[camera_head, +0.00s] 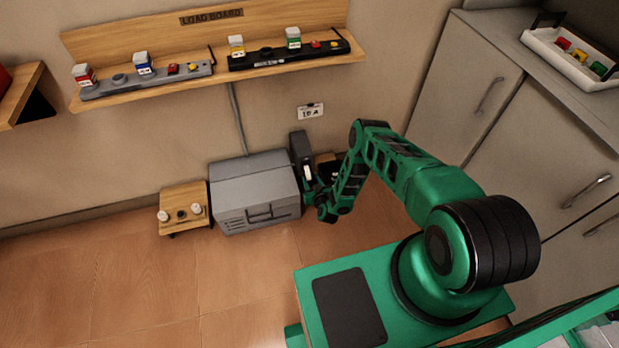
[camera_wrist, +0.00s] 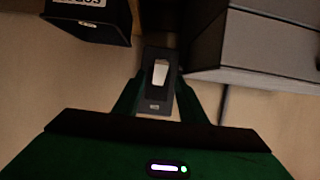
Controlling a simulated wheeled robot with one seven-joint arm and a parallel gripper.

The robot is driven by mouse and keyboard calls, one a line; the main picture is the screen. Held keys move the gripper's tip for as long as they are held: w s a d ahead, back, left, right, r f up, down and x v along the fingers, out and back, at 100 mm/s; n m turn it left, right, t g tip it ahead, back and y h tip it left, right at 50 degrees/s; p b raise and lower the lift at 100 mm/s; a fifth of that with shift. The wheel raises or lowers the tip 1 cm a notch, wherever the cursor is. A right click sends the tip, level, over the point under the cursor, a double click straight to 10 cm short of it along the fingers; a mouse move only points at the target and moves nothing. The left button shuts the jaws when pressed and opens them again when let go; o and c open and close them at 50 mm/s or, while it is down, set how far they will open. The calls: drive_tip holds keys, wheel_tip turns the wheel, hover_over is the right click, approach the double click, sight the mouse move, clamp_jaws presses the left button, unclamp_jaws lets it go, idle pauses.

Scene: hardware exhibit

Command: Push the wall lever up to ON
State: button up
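The wall switch (camera_head: 299,148) is a dark upright plate on the wall just right of the grey metal box. Its pale lever (camera_head: 308,172) shows in the lower part of the plate. In the wrist view the dark plate carries a whitish lever (camera_wrist: 160,71) and a small label too blurred to read. My gripper (camera_wrist: 158,92) is open, its green fingers apart on either side of the plate. Whether a finger touches the lever cannot be told. In the head view my arm reaches down to the wall, and the fingertips are partly hidden.
The grey metal box (camera_head: 255,190) stands close left of the switch. A dark box (camera_wrist: 92,18) is close on the other side. A wooden stand (camera_head: 184,207) is farther left. The load board shelf (camera_head: 215,75) is above. Cabinets (camera_head: 468,85) stand right.

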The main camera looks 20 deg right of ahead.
sight(309, 174)
drive_tip(key=shift+x, duration=2)
clamp_jaws()
drive_tip(key=shift+d, duration=0.1)
